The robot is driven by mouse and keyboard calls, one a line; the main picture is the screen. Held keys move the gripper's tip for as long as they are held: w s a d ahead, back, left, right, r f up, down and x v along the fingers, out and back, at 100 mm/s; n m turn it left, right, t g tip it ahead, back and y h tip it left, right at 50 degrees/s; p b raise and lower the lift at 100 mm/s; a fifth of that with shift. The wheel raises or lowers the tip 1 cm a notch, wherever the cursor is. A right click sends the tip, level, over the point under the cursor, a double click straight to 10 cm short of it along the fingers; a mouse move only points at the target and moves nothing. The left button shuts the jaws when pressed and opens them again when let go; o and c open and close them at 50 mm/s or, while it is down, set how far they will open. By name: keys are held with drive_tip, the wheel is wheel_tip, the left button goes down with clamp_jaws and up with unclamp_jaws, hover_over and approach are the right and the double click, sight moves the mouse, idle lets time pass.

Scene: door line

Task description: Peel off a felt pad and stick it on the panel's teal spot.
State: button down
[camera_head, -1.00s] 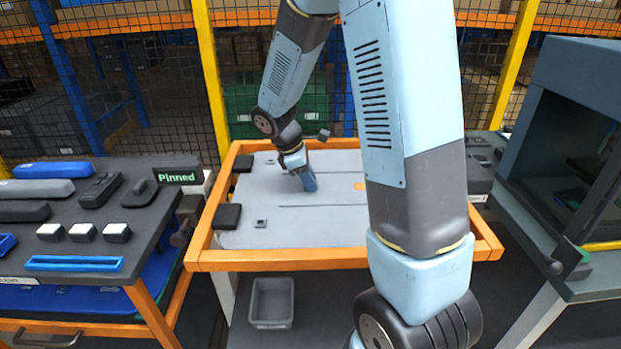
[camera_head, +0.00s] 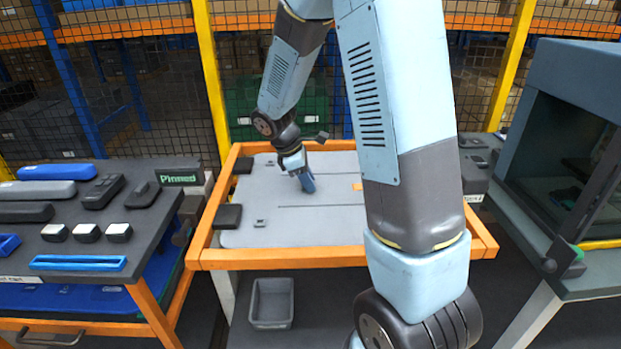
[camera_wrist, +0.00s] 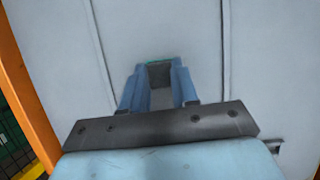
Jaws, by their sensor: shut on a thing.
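The grey panel (camera_head: 255,208) lies in the orange-framed table. My gripper (camera_head: 308,186) points down at the panel's middle and is shut on a small dark grey felt pad. In the wrist view the pad (camera_wrist: 159,74) sits between the tips of the two blue fingers (camera_wrist: 158,86). A thin strip of the teal spot (camera_wrist: 154,62) shows just beyond the pad; the rest of it is hidden by the pad and fingers. I cannot tell whether the pad touches the panel. The teal spot is hidden in the head view.
The orange frame (camera_head: 275,258) borders the panel, with black blocks (camera_head: 228,216) on its left side. A dark bench (camera_head: 140,228) with several parts stands left. A grey cabinet (camera_head: 580,90) stands right. A grey bin (camera_head: 272,303) sits below. My upper arm hides the panel's right part.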

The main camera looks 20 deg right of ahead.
drive_tip(key=shift+s+f, duration=0.35)
drive_tip(key=shift+f, duration=0.3)
drive_tip(key=shift+s+f, duration=0.35)
drive_tip(key=shift+f, duration=0.3)
drive_tip(key=c, duration=0.8)
unclamp_jaws()
drive_tip(key=shift+w+f+g, duration=0.1)
drive_tip(key=shift+f+g, duration=0.05)
drive_tip(key=shift+g, duration=0.15)
drive_tip(key=shift+a, duration=0.1)
drive_tip(key=w+a+r, duration=0.1)
drive_tip(key=w+r, duration=0.1)
drive_tip(key=r, duration=0.1)
drive_tip(key=w+a+r, duration=0.1)
drive_tip(key=shift+w+a+r, duration=0.15)
drive_tip(key=shift+a+r, duration=0.15)
drive_tip(key=shift+r, duration=0.05)
drive_tip(key=r, duration=0.1)
drive_tip(key=s+r, duration=0.1)
drive_tip(key=r, duration=0.1)
drive_tip(key=s+r, duration=0.1)
drive_tip(key=r, duration=0.1)
drive_tip(key=shift+a, duration=0.35)
drive_tip(key=shift+d+v, duration=0.2)
drive_tip(key=shift+v, duration=1.35)
drive_tip(key=shift+d+v, duration=0.15)
drive_tip(key=shift+v, duration=1.4)
drive_tip(key=shift+w+r, duration=0.1)
drive_tip(key=shift+w, duration=0.1)
